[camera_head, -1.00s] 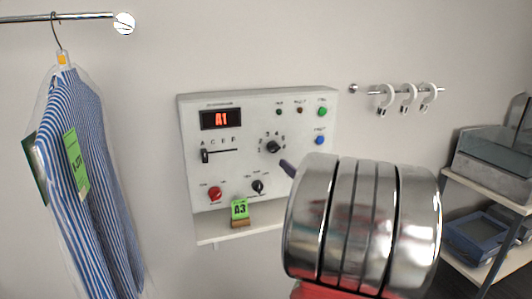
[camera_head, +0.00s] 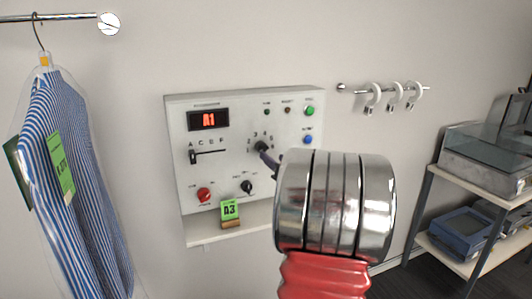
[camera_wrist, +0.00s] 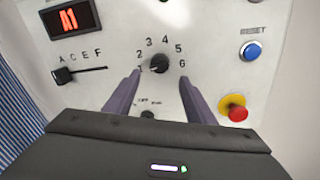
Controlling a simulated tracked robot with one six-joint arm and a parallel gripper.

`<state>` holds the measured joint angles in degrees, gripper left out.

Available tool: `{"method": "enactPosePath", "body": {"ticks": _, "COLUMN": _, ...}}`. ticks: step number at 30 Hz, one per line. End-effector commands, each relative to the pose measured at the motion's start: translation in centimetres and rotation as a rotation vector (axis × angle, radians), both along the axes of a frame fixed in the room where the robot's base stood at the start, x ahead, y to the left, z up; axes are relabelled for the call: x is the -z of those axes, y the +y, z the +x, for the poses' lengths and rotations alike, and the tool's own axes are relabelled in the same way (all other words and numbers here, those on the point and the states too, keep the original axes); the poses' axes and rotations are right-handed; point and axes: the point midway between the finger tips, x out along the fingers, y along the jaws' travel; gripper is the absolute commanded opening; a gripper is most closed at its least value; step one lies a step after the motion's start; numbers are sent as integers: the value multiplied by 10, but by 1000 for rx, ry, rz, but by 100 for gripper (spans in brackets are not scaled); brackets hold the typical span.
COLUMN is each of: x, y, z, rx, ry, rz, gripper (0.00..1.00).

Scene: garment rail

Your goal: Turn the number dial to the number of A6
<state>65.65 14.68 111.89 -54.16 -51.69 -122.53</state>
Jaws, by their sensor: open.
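The number dial (camera_wrist: 154,63) is a black knob on the white control panel (camera_wrist: 100,80), with numbers arced around it and 6 at its right. In the head view the dial (camera_head: 261,147) is partly covered by a purple finger. The display (camera_wrist: 70,17) reads A1 in red. My gripper (camera_wrist: 160,76) is open, its two purple fingers either side of the dial's lower part in the wrist view. I cannot tell whether they touch it. The dial's pointer seems to face left, near 1. The letter slider (camera_wrist: 64,76) stands at A.
A blue RESET button (camera_wrist: 251,50) and a red-and-yellow button (camera_wrist: 234,108) sit right of the dial. A green A3 tag (camera_head: 230,211) stands on the small shelf below. A bagged striped shirt (camera_head: 65,170) hangs at left; hooks (camera_head: 395,95) and a shelf rack (camera_head: 480,190) are at right.

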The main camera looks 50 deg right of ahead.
Motion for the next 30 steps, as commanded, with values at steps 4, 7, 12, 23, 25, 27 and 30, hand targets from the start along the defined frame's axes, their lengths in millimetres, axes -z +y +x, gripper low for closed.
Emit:
{"method": "enactPosePath", "body": {"ticks": 4, "x": 1, "y": -10, "z": 22, "rx": -2, "ry": -1, "rz": 1, "gripper": 50}}
{"method": "enactPosePath", "body": {"ticks": 7, "x": 1, "y": -17, "z": 36, "rx": -2, "ry": -1, "rz": 1, "gripper": 50}}
{"method": "enactPosePath", "body": {"ticks": 12, "x": 0, "y": -27, "z": 55, "rx": -1, "ry": -1, "rz": 1, "gripper": 50}}
{"method": "enactPosePath", "body": {"ticks": 23, "x": 0, "y": -32, "z": 66, "rx": 0, "ry": 0, "rz": 1, "gripper": 50}}
{"method": "enactPosePath", "body": {"ticks": 25, "x": 0, "y": -32, "z": 66, "rx": 0, "ry": 0, "rz": 1, "gripper": 50}}
{"method": "enactPosePath", "body": {"ticks": 27, "x": 0, "y": -32, "z": 66, "rx": -1, "ry": -1, "rz": 1, "gripper": 47}}
{"method": "enactPosePath", "body": {"ticks": 30, "x": 0, "y": -31, "z": 66, "rx": -1, "ry": -1, "rz": 1, "gripper": 40}}
